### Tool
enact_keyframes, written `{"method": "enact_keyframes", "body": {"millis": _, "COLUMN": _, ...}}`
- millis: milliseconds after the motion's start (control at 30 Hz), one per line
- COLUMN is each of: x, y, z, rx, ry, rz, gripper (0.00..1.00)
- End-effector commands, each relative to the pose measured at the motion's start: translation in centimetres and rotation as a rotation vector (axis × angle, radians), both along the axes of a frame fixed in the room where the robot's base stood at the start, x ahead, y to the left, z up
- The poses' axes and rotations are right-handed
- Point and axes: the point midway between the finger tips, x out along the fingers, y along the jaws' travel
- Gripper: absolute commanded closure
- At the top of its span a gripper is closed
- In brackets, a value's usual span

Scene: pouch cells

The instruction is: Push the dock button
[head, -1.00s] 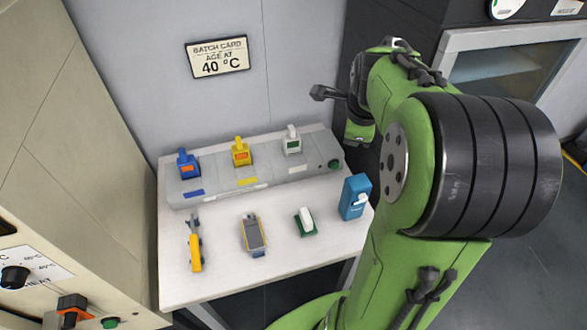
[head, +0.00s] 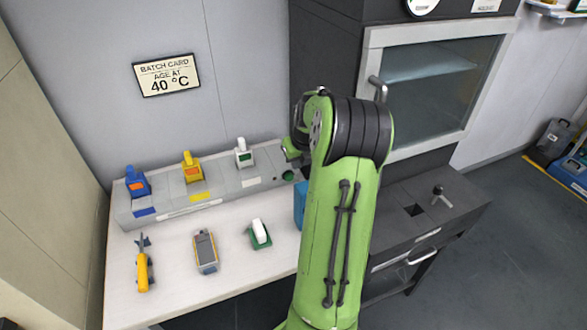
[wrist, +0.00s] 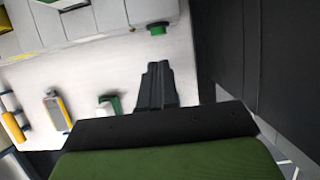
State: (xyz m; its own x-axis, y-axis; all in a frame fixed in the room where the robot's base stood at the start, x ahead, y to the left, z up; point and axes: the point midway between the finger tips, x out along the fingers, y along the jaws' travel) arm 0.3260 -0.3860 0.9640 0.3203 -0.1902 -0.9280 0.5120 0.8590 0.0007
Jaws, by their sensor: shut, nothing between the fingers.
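The grey dock (head: 160,208) stands at the back of the white table. The green dock button (head: 288,175) is on its right end, and it also shows in the wrist view (wrist: 157,30) at the top centre. My gripper (wrist: 158,70) is shut and empty in the wrist view, its fingertips pointing toward the button, below it in the picture and apart from it. In the head view my arm hides the gripper's fingers.
On the dock stand a blue unit (head: 138,183), a yellow unit (head: 192,168) and a white unit (head: 243,154). In front lie a yellow tool (head: 143,271), a grey-yellow meter (head: 205,252) and a green-white item (head: 259,234). A blue box (head: 299,206) is partly hidden. A dark cabinet (head: 330,70) stands right.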

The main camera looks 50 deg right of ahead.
Motion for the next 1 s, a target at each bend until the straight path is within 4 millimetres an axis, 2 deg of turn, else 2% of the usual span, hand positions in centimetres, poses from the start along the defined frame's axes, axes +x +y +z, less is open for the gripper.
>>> {"method": "enact_keyframes", "body": {"millis": 33, "x": 0.3, "y": -0.1, "z": -1.3, "rx": 0.003, "ry": 0.002, "rz": 0.001, "gripper": 1.00}}
{"method": "enact_keyframes", "body": {"millis": 200, "x": 1.6, "y": -0.8, "z": -4.8, "rx": 0.003, "ry": 0.002, "rz": 0.004, "gripper": 1.00}}
{"method": "enact_keyframes", "body": {"millis": 400, "x": 2.5, "y": -1.4, "z": -7.5, "rx": 0.001, "ry": 0.002, "rz": 0.002, "gripper": 1.00}}
{"method": "enact_keyframes", "body": {"millis": 533, "x": 2.7, "y": -1.6, "z": -8.0, "rx": -0.001, "ry": 0.000, "rz": 0.002, "gripper": 1.00}}
{"method": "enact_keyframes", "body": {"millis": 1000, "x": 3.3, "y": -1.9, "z": -7.8, "rx": 0.001, "ry": 0.001, "rz": 0.002, "gripper": 1.00}}
